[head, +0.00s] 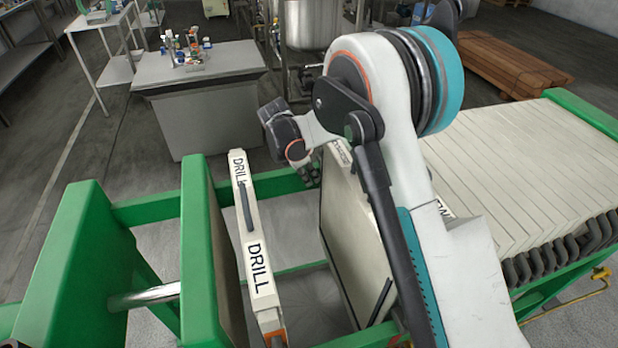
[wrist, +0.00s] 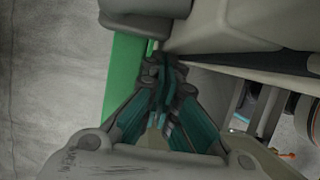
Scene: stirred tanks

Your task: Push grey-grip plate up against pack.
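A cream plate (head: 355,240) with a dark edge and a dark grey grip (head: 382,300) stands slightly tilted in the green frame, partly hidden behind my arm. The pack (head: 530,170) of cream plates stands to its right; my arm hides the space between them. My gripper (head: 308,170) is at the far end of this plate, on its left side; contact cannot be told. In the wrist view my gripper's fingers (wrist: 166,85) meet closely, with nothing visible between them. A pale plate surface (wrist: 240,25) lies beyond them.
A separate plate marked DRILL (head: 252,235), with a dark bar and an orange end, stands to the left with a gap. Green frame posts (head: 203,250) and rails surround it. A grey cabinet (head: 205,105) stands behind. Wooden beams (head: 510,65) lie at the back right.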

